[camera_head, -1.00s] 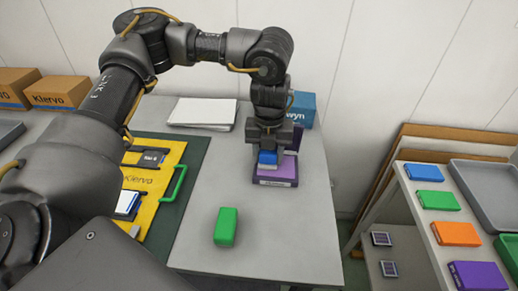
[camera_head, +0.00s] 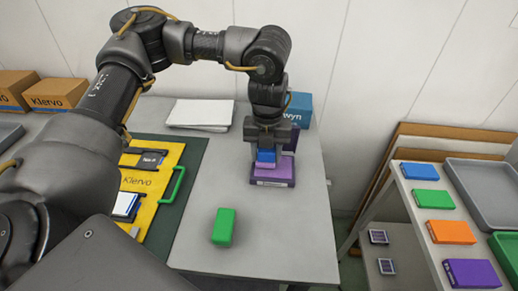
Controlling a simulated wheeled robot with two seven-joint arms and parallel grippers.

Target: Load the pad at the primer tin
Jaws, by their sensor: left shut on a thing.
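My left gripper (camera_head: 267,140) points down and is shut on a blue block (camera_head: 265,156). The block is over the open purple tin (camera_head: 270,182) at the back right of the grey table. The tin has a lighter purple top surface, a pale label on its front and a raised lid behind, partly hidden by the gripper. The block's lower end is at or just above the tin's surface; I cannot tell if they touch. A green block (camera_head: 223,227) stands apart near the table's front. My right gripper is not in view.
A yellow Klervo case (camera_head: 140,182) with a green handle lies on a dark green mat at left. White sheets (camera_head: 200,114) and a blue box (camera_head: 301,108) are behind. A right-hand shelf holds coloured boxes (camera_head: 445,232) and a grey tray (camera_head: 485,190).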

